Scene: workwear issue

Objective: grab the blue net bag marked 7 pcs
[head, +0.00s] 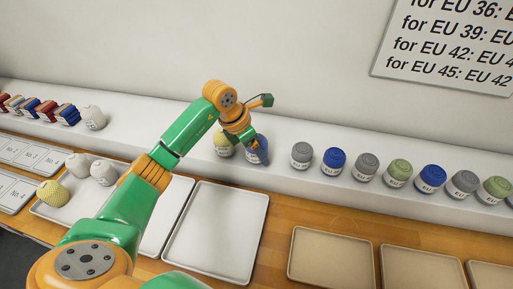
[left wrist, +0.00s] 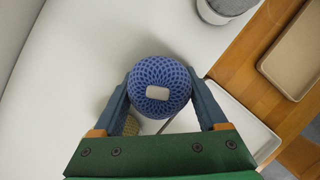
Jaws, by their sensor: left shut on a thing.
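A blue net bag (left wrist: 160,76) with a small pale label sits between the fingers of my left gripper (left wrist: 160,92) in the left wrist view. The gripper is shut on it. The label's print cannot be read. In the head view the blue bag (head: 262,150) is at the white shelf, partly hidden by my left gripper (head: 256,153). A yellow net bag (head: 222,147) stands just left of it. My right gripper is not in view.
Grey, blue and green lidded jars (head: 335,161) line the white shelf (head: 290,137) to the right. An empty white tray (head: 215,232) lies in front. White and yellow bags (head: 52,193) are on a tray at left. Beige trays (head: 333,258) lie at right.

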